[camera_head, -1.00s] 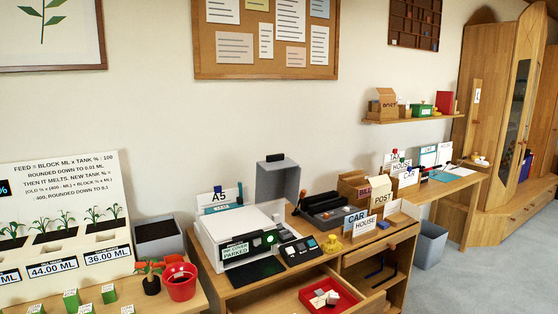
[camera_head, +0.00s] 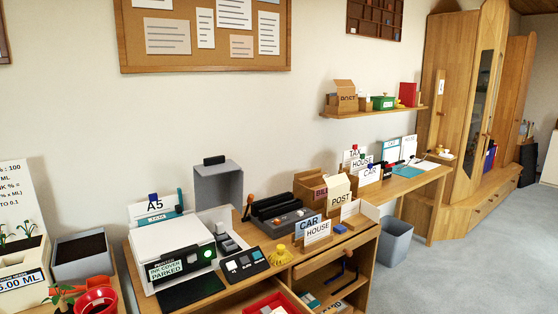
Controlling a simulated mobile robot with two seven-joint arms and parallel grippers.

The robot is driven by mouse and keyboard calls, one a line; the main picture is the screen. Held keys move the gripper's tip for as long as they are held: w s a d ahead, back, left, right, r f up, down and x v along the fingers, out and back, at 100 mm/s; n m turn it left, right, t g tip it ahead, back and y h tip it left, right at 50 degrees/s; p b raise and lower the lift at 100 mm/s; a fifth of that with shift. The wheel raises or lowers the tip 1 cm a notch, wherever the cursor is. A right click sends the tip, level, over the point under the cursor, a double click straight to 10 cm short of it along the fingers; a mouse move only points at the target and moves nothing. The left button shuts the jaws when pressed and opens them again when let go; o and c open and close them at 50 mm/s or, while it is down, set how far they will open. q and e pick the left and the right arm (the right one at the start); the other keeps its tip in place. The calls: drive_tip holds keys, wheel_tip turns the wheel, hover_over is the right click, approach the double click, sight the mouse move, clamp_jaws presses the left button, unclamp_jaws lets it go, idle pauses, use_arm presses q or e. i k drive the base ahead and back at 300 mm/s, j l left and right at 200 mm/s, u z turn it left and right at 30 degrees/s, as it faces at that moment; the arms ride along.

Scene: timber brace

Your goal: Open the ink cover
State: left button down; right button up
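The white printer (camera_head: 172,250) stands on the left part of the wooden desk. Its front carries a label (camera_head: 166,269) reading "INK COVER PARKED" and a green round button (camera_head: 208,253). The flat top looks closed; I cannot tell which panel is the ink cover. A dark tray or mat (camera_head: 191,291) lies in front of it. Neither of my grippers shows in this view.
A dark keypad (camera_head: 243,264), a yellow knob-like piece (camera_head: 281,255) and a black binder machine (camera_head: 276,215) stand right of the printer. An open drawer (camera_head: 278,303) juts from the desk front. A grey bin (camera_head: 394,240) stands on the floor at right.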

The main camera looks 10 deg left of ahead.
sight(219, 181)
drive_tip(key=i+l+z, duration=0.25)
drive_tip(key=z, duration=0.15)
drive_tip(key=i+l+z, duration=0.15)
drive_tip(key=i+z, duration=0.7)
drive_tip(key=i+u, duration=0.3)
drive_tip(key=i, duration=0.15)
drive_tip(key=i+l+u, duration=0.1)
drive_tip(key=i+u, duration=0.2)
drive_tip(key=i+l+u, duration=0.3)
drive_tip(key=i, duration=0.2)
drive_tip(key=j, duration=0.1)
